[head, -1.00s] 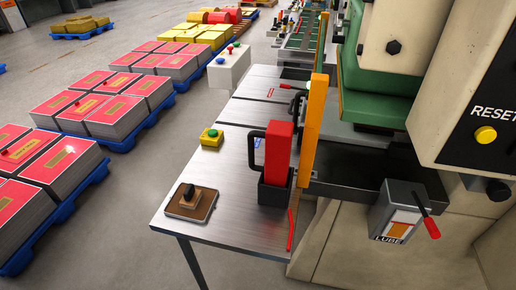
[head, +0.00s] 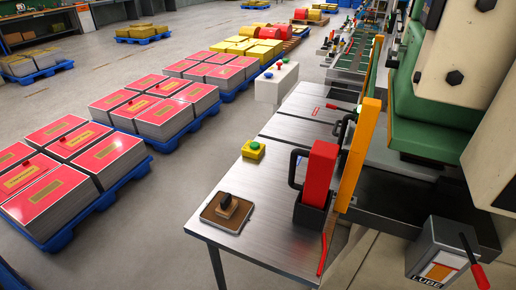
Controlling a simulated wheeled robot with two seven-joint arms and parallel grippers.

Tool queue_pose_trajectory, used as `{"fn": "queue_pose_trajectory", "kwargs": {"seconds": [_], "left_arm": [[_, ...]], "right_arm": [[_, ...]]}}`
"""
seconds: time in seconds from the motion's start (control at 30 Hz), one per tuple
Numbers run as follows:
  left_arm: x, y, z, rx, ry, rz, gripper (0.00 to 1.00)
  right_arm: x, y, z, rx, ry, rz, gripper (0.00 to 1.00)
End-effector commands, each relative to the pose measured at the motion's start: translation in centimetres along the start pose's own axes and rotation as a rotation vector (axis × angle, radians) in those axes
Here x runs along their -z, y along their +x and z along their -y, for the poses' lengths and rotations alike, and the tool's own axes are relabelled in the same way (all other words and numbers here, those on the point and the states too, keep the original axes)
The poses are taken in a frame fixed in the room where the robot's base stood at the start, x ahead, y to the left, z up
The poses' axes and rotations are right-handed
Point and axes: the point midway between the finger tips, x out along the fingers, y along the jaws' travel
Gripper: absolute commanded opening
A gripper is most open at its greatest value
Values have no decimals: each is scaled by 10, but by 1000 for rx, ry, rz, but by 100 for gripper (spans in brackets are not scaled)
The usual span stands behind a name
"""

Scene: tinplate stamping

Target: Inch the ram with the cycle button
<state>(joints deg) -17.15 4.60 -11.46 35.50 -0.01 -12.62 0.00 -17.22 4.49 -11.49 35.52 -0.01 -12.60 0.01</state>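A yellow box with a green push button (head: 254,148) stands on the steel table (head: 270,200), near its left edge. A white control box (head: 277,84) with a few small coloured buttons on top is farther back at the table's left side. I see no label that tells which is the cycle button. The press with its green ram part (head: 435,125) is at the right, partly cut off by the picture edge. Neither of my grippers is in view.
A red block with a black handle (head: 319,172) stands in a dark holder on the table. A stamp-like knob on a brown pad (head: 228,206) is at the front corner. An orange upright guard (head: 362,150) and a lube box (head: 440,250) are by the press. Pallets of red-topped stacks (head: 160,110) line the left floor.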

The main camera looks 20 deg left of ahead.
Motion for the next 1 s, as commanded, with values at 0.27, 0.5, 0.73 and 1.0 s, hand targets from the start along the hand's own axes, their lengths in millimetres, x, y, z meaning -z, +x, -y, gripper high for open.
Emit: {"fn": "queue_pose_trajectory", "kwargs": {"seconds": [0.27,0.5,0.73,1.0], "left_arm": [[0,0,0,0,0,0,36],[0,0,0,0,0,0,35],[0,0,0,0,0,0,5],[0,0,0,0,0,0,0]], "right_arm": [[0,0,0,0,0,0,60],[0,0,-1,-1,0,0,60],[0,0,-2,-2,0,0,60],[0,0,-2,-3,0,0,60]]}}
